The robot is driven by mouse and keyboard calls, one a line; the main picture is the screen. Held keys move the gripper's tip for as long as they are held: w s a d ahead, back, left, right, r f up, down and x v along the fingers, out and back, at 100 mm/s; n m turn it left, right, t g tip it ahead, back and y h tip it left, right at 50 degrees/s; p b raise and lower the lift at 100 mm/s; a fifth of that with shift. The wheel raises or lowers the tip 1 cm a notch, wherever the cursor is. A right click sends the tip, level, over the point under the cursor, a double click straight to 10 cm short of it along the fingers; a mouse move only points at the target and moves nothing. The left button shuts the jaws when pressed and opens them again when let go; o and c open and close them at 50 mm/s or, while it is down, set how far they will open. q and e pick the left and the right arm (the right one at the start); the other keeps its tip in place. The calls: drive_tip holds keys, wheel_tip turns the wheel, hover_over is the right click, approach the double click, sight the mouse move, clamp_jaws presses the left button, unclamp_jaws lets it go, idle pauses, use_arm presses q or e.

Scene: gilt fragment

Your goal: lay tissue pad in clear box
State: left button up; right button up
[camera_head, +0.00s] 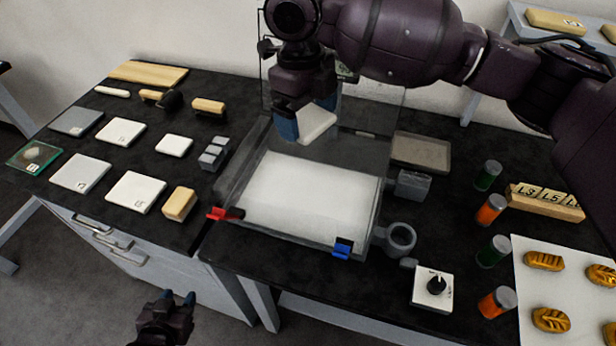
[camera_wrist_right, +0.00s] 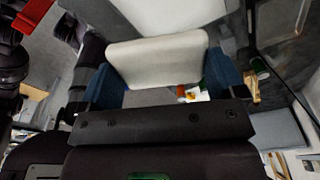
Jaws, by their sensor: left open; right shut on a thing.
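My right gripper (camera_head: 309,118) is shut on a white tissue pad (camera_head: 318,125), with blue fingertips at its two sides. In the right wrist view the pad (camera_wrist_right: 160,60) spans between the fingers. The pad is tilted in the head view and appears above the back part of a large clear-walled box (camera_head: 232,190) with a bright white floor (camera_head: 305,195). The pad looks clear of that floor; its exact height is hard to tell. My left gripper (camera_head: 179,297) is open and empty, low in front of the bench.
Several flat pads, such as a white one (camera_head: 121,132), lie on the left bench with wooden-handled tools and a green-edged clear piece (camera_head: 35,156). Right of the box are a grey tray (camera_head: 421,152), a grey ring (camera_head: 401,238), a knob unit (camera_head: 433,288) and several capped jars (camera_head: 491,208).

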hover_over(309, 197)
wheel_tip(309, 197, down, 14)
drive_tip(key=shift+a+r+b, duration=0.15)
drive_tip(key=shift+b, duration=0.3)
drive_tip(key=shift+w+f, duration=0.1)
drive_tip(key=shift+f, duration=0.55)
wheel_tip(309, 197, down, 5)
drive_tip(key=shift+r, duration=0.15)
use_arm(q)
drive_tip(key=shift+s+f, duration=0.2)
drive_tip(key=shift+f, duration=0.3)
drive_tip(key=shift+s+f, duration=0.2)
drive_tip(key=shift+f, duration=0.25)
use_arm(e)
drive_tip(key=shift+f+b, duration=0.25)
drive_tip(key=shift+b, duration=0.05)
drive_tip(key=o, duration=0.6)
use_arm(q)
drive_tip(key=shift+s+f, duration=0.15)
use_arm(e)
drive_tip(key=shift+r, duration=0.1)
